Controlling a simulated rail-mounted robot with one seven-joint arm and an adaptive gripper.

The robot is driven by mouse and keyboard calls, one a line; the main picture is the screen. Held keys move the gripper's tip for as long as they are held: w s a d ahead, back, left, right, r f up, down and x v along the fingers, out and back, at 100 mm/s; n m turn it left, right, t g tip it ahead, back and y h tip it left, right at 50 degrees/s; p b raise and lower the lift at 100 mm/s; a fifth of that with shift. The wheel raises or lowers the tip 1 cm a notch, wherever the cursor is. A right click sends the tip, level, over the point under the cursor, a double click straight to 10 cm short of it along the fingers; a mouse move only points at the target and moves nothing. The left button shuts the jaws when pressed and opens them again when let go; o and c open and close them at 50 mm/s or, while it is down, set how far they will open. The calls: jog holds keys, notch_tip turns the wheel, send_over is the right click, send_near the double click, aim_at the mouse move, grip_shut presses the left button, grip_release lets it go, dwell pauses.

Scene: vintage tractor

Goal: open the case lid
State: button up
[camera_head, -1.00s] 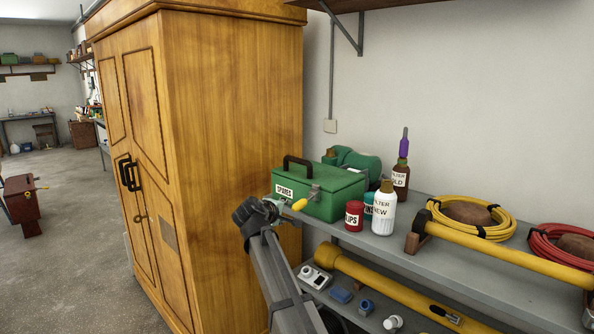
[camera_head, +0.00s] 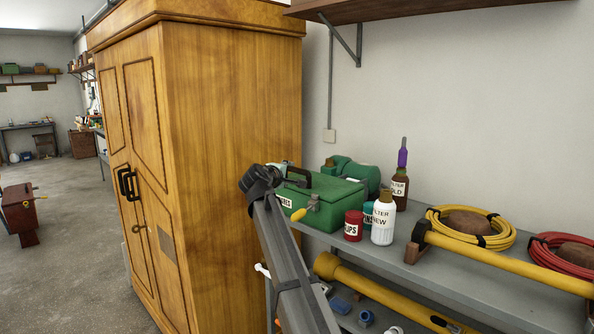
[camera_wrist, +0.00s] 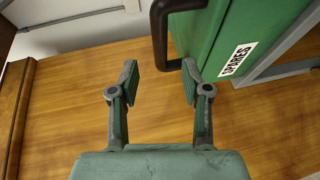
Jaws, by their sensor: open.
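The green case (camera_head: 325,211) stands on the grey shelf beside the wooden cabinet, its lid (camera_head: 338,187) looking shut. A black handle (camera_head: 297,172) rises at its left side, and a metal latch with a yellow grip (camera_head: 299,214) is on the front. My arm hides part of the SPARES label. In the wrist view, my gripper (camera_wrist: 160,78) is open and empty. The black handle (camera_wrist: 157,38) is just beyond the fingertips, apparently not between them. The case's green side (camera_wrist: 245,32) and SPARES label (camera_wrist: 238,58) lie beyond the right finger.
A red can (camera_head: 353,226), a white FILTER NEW bottle (camera_head: 383,222) and a FILTER OLD bottle (camera_head: 399,188) stand right of the case. A green machine (camera_head: 360,173) is behind it. The wooden cabinet (camera_head: 235,150) stands close on the left.

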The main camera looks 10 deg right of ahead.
aim_at(296, 171)
jog(key=p+x, duration=0.1)
jog(key=x, duration=0.8)
grip_shut()
